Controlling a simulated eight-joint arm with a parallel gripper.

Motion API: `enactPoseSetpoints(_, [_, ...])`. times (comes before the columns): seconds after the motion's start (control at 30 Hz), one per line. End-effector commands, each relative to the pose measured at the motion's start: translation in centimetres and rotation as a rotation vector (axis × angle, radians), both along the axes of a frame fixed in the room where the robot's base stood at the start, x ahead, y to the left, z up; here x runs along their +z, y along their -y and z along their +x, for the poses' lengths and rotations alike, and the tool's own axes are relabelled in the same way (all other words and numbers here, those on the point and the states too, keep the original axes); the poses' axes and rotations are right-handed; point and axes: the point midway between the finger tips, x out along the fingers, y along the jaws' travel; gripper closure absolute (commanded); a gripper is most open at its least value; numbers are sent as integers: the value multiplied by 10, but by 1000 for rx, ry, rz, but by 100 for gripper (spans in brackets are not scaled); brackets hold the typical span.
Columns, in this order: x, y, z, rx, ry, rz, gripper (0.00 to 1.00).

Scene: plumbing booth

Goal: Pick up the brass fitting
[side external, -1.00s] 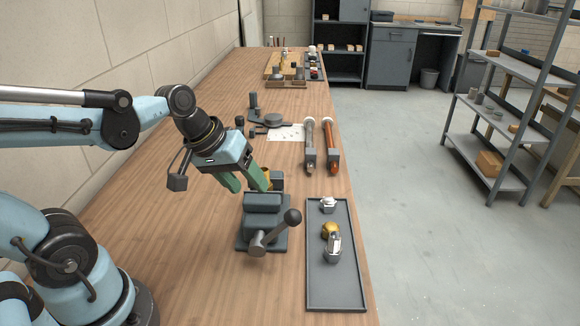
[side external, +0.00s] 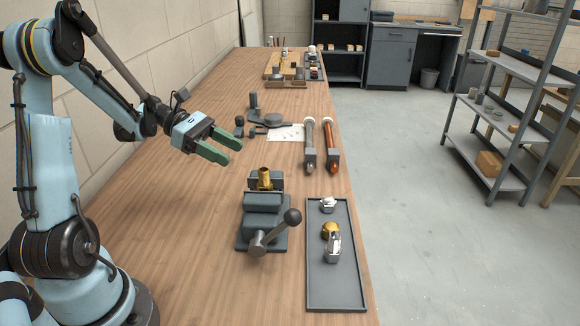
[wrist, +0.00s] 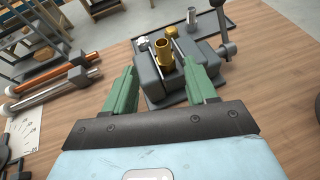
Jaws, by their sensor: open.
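A brass fitting (side external: 265,178) stands upright in the jaws of the grey vise (side external: 262,203) on the wooden bench. It also shows in the wrist view (wrist: 164,56), ahead of and between my fingers. My gripper (side external: 232,151) is open and empty, above the bench to the left of the vise and farther back. Its green fingers point right and slightly down. In the wrist view the two fingertips (wrist: 160,65) are spread apart. Another brass piece (side external: 330,230) lies in the grey tray (side external: 336,290) right of the vise.
Chrome fittings (side external: 333,249) lie in the tray. The bench left of the vise is clear.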

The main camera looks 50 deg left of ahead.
Motion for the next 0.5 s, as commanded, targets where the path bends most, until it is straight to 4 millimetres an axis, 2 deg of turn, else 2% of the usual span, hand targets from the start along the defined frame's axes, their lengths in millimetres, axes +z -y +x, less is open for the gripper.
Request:
enactPoseSetpoints(0.3, [-18, 38, 21, -3, -2, -7, 43])
enactPoseSetpoints(0.5, [-25, 53, 30, 1, -2, -6, 43])
